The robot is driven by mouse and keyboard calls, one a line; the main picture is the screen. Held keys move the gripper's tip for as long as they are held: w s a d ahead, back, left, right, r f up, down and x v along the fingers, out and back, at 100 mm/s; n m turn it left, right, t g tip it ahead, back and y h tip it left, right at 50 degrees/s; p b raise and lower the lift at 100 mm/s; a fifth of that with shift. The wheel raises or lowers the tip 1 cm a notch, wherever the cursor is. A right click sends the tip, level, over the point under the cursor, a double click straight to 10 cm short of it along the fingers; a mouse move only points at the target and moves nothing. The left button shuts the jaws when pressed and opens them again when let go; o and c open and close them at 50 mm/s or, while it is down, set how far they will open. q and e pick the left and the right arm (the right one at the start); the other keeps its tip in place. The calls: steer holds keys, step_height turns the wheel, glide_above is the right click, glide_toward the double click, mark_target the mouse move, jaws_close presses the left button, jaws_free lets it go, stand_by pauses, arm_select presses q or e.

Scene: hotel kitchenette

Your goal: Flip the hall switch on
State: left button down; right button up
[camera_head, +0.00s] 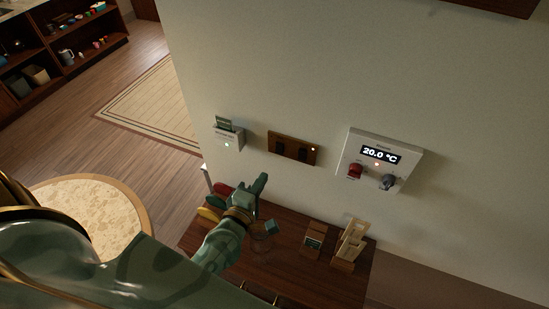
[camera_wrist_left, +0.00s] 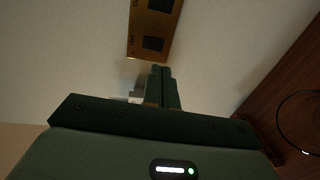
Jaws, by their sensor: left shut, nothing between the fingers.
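The brass switch plate (camera_head: 291,150) is on the pale wall, with two dark rockers side by side and a small lit light at its right end. The plate also shows at the top of the left wrist view (camera_wrist_left: 156,24). My left gripper (camera_head: 260,182) is shut and empty, below and left of the plate in the head view. In the wrist view its closed fingertips (camera_wrist_left: 161,69) point toward the plate's near end, and contact is not visible. My right gripper is not in view.
A thermostat (camera_head: 399,142) reading 20.0 °C, with red and grey knobs, is to the right. Below stands a wooden table (camera_head: 290,272) with a glass, two small wooden holders and colored items.

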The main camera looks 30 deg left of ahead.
mark_target(279, 153)
arm_select(q)
steer(key=w, duration=0.6)
steer(key=w+f, duration=0.1)
steer(key=w, duration=0.2)
steer(key=shift+w+a+f, duration=0.1)
steer(key=shift+a, duration=0.15)
steer(key=shift+w+f+b, duration=0.15)
steer(key=shift+f+b, duration=0.1)
steer(key=shift+b, duration=0.55)
steer(key=shift+r, duration=0.25)
